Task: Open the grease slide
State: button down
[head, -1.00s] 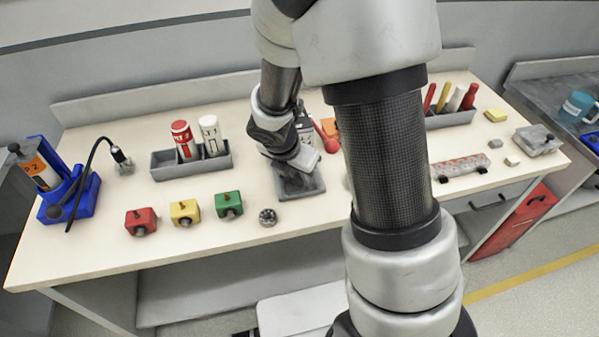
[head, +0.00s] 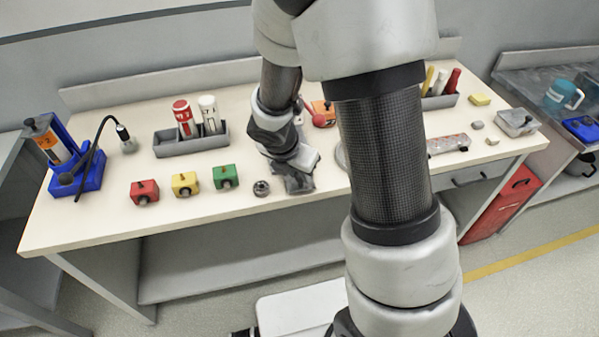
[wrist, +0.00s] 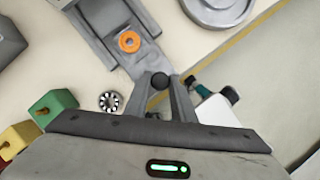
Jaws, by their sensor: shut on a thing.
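The grease slide is a grey unit on the bench, shown in the wrist view as a grey channel (wrist: 112,22) with an orange ring (wrist: 129,41) lying in it. A grey plate (wrist: 160,62) with a round black knob (wrist: 160,81) is at its near end. My gripper (wrist: 163,88) is shut on the knob, one finger on each side. In the head view, my gripper (head: 302,158) is low over the grey unit (head: 298,183) near the bench's front edge, and my wrist hides much of it.
Left of the unit stand a black-and-silver bearing (head: 261,188) and green (head: 225,177), yellow (head: 185,184) and red (head: 145,192) blocks. A grey marker rack (head: 190,145) is behind them. A round grey dish (wrist: 217,8) is on the other side.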

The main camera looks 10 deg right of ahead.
jog(key=c, duration=1.5)
grip_release()
jog(key=p+v, duration=0.5)
jog(key=v, duration=1.2)
jog(key=shift+a+r, duration=0.1)
jog(key=shift+r, duration=0.1)
jog(key=s+d+r+m+y+p, duration=0.1)
jog(key=s+r+m, duration=0.3)
jog(key=m, duration=0.5)
jog(key=s+d+r+m+t+y+p, duration=0.1)
jog(key=s+d+r+m, duration=0.1)
jog(key=s+r+m, duration=0.3)
jog(key=s+d+r+m+t+y+p, duration=0.1)
jog(key=s+r+m, duration=0.3)
jog(key=r+m, duration=0.4)
jog(key=shift+s+d+r+m, duration=0.1)
jog(key=shift+d+m, duration=0.15)
jog(key=shift+m, duration=1)
jog(key=shift+s+d+m, duration=0.15)
jog(key=shift+d+m, duration=0.05)
jog(key=shift+m, duration=1.05)
